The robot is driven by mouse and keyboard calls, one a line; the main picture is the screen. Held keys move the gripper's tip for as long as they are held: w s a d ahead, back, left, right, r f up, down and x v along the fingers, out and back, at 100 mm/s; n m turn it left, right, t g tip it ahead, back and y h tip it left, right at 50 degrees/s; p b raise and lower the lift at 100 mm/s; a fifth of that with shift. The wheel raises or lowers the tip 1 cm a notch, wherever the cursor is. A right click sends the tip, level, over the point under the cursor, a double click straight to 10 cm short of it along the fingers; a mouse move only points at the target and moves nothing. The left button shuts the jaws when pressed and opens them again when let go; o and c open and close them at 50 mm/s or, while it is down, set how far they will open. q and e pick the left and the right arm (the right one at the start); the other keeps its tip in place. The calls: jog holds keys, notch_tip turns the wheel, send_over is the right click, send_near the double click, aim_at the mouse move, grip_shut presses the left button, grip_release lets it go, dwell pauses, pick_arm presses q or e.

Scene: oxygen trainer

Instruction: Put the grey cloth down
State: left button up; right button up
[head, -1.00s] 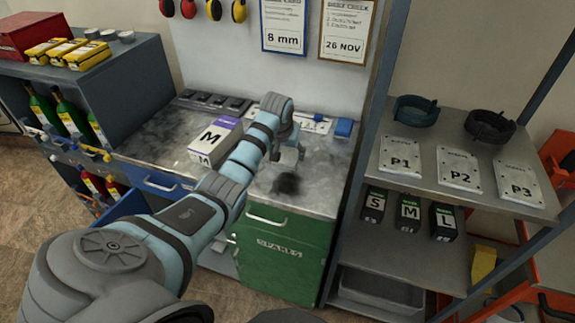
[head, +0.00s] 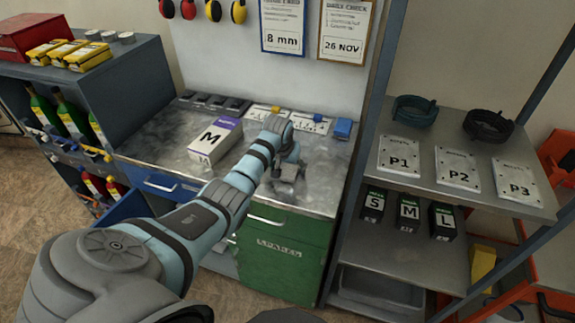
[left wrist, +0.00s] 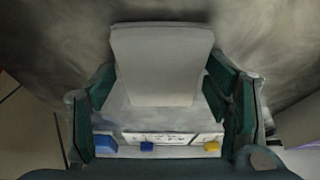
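The grey cloth (left wrist: 162,62) shows in the left wrist view as a light grey, block-like piece between the two dark green fingers of my left gripper (left wrist: 160,88). The fingertips appear to meet its two sides. In the head view, my left gripper (head: 287,180) is low over the right part of the metal bench top (head: 323,165), pointing down. The cloth is mostly hidden there by the gripper, and I cannot tell whether it touches the bench. My right gripper is not in view.
A white and purple M box (head: 213,140) stands left of the gripper. Dark trays (head: 213,102), white cards (head: 310,123) and a blue item (head: 342,128) line the bench's back. A shelf unit (head: 440,180) stands to the right. Bare bench lies around the gripper.

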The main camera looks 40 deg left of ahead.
pick_arm(q)
jog(key=shift+w+a+f, duration=0.1)
jog(key=shift+a+f, duration=0.05)
dwell(0.3)
jog(key=shift+r+b, duration=0.2)
jog(key=shift+b, duration=0.25)
jog(key=p+v, duration=0.2)
jog(key=v, duration=1.3)
jog(key=shift+a, duration=0.15)
